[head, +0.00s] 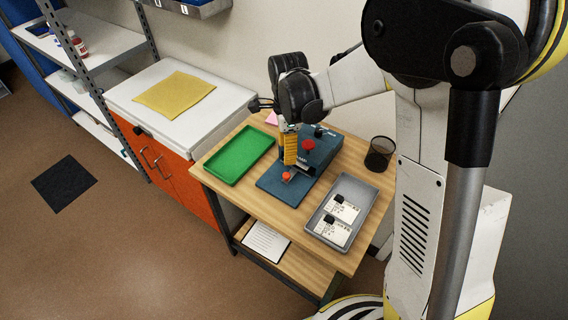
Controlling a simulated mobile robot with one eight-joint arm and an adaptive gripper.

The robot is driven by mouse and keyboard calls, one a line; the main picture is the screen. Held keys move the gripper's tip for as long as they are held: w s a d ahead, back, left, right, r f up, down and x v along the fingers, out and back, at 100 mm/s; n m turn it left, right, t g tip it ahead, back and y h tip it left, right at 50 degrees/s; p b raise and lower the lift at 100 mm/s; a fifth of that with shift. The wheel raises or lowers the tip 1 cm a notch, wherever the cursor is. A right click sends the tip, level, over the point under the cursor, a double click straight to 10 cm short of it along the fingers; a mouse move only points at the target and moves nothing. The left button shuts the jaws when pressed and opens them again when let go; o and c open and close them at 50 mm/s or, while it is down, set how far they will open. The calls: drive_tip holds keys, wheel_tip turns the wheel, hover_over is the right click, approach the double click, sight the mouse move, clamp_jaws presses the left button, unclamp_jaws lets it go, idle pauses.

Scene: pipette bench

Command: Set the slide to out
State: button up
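A blue bench device stands on the wooden table, with a flat blue base plate (272,184) in front and a raised blue body (325,152) behind. A red knob (308,145) sits on the body. A smaller orange-red knob (287,176) sits low, over the plate, and may belong to the slide; its position is too small to read. My gripper (290,160) points down over the device from the dark wrist, with an orange ribbed finger just above the small knob. The finger hides part of the device. I cannot tell whether it touches the knob or whether the fingers are open.
A green tray (217,176) lies left on the table (322,265). A grey tray (363,213) with white cards and black pieces lies right. A mesh cup (379,154) stands at the back right. A white-topped orange cabinet (130,97) stands left, close to the table.

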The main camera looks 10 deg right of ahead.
sight(286, 174)
wheel_tip(286, 174, down, 11)
drive_tip(key=b, duration=0.4)
